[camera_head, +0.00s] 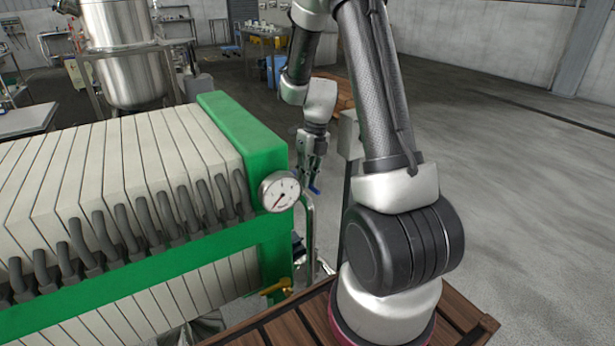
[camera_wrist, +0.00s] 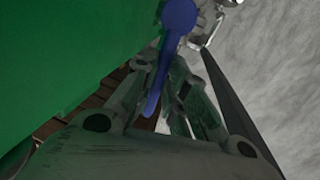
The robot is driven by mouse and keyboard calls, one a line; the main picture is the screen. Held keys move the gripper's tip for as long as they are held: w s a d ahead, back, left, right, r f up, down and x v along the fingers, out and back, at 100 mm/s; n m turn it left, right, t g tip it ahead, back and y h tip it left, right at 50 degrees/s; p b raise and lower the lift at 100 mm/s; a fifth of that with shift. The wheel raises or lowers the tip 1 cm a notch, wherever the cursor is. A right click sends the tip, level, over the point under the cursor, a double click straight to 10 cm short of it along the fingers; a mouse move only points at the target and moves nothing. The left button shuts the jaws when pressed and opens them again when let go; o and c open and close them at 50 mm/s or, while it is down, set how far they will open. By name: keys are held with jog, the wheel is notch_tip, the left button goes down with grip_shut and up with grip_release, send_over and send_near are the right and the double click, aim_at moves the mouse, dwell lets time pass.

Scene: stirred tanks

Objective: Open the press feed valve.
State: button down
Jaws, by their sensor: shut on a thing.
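The press feed valve's blue lever handle (camera_wrist: 166,62) shows in the wrist view, a round hub at the top with a narrow arm running down between my fingers. My gripper (camera_wrist: 172,105) is shut on this blue handle. In the head view my gripper (camera_head: 312,178) points down beside the green end of the filter press, and a small blue tip of the handle (camera_head: 315,190) shows below the fingers. The valve body is mostly hidden; metal pipework (camera_wrist: 208,20) shows behind the hub.
The filter press's green frame (camera_head: 245,135) stands close on the left, with a round gauge (camera_head: 280,192) and a yellow fitting (camera_head: 276,288) on this end. A bent metal pipe (camera_head: 309,225) runs down beside it. Open grey floor (camera_head: 520,170) lies right.

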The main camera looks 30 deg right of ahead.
dwell(0.3)
jog(key=c, duration=1.5)
grip_release()
jog(key=shift+o, duration=0.2)
notch_tip(320, 180, up, 12)
jog(key=d, duration=0.2)
jog(key=shift+w+d, duration=0.15)
jog(key=shift+d, duration=0.05)
jog(key=shift+f, duration=0.1)
